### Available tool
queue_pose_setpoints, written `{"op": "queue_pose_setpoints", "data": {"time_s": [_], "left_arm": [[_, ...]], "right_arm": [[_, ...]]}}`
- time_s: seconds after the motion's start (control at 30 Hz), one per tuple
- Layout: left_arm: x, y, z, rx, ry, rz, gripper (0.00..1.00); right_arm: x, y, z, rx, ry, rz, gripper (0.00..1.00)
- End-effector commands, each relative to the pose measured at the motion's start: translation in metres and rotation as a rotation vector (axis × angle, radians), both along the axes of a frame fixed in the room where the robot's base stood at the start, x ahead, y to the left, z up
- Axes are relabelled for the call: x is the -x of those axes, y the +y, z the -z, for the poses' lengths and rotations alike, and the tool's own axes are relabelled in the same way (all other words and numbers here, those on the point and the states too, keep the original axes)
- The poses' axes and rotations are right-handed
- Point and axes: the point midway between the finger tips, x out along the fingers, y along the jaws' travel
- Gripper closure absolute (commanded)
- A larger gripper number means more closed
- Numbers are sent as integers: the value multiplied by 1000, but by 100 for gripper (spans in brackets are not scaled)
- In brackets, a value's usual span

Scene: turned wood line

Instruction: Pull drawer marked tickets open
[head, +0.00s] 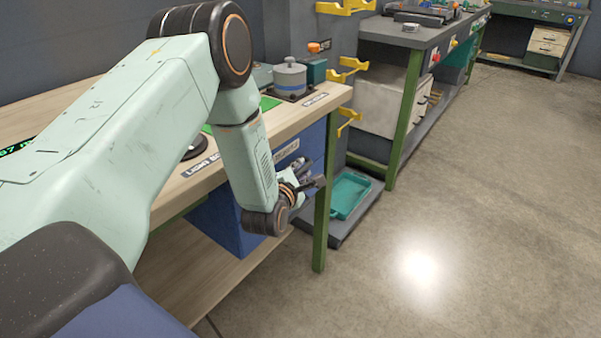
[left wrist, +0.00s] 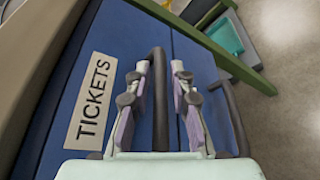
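The drawer marked tickets (left wrist: 68,148) is a blue front in the left wrist view, with a pale label (left wrist: 92,100) reading TICKETS on its left part. A dark bar handle (left wrist: 159,75) stands on the front, right of the label. My left gripper (left wrist: 163,72) is open, its purple-padded fingers on either side of this bar in the picture, with gaps showing; I cannot tell its depth. In the head view my left gripper (head: 310,183) is at the blue drawer unit (head: 228,218) under the bench end. Its fingers partly hide the front. My right gripper is not in view.
A second blue front with another dark handle (left wrist: 232,120) is just right of the fingers. A green bench leg (head: 324,215) stands close to the gripper. A teal tray (head: 349,195) lies on a low grey platform beyond. The concrete floor (head: 450,220) at right is clear.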

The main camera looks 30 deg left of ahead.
Motion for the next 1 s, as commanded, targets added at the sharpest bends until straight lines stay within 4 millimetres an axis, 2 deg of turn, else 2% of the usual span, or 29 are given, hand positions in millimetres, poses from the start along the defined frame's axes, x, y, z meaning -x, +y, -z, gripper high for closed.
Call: {"op": "queue_pose_setpoints", "data": {"time_s": [0.23, 0.5, 1.0], "left_arm": [[-2, 0, 0, 0, 0, 0, 78], [-2, 0, 0, 0, 0, 0, 100], [-1, 0, 0, 0, 1, -1, 100]], "right_arm": [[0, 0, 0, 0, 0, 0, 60], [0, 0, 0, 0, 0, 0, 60], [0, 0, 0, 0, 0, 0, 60]]}}
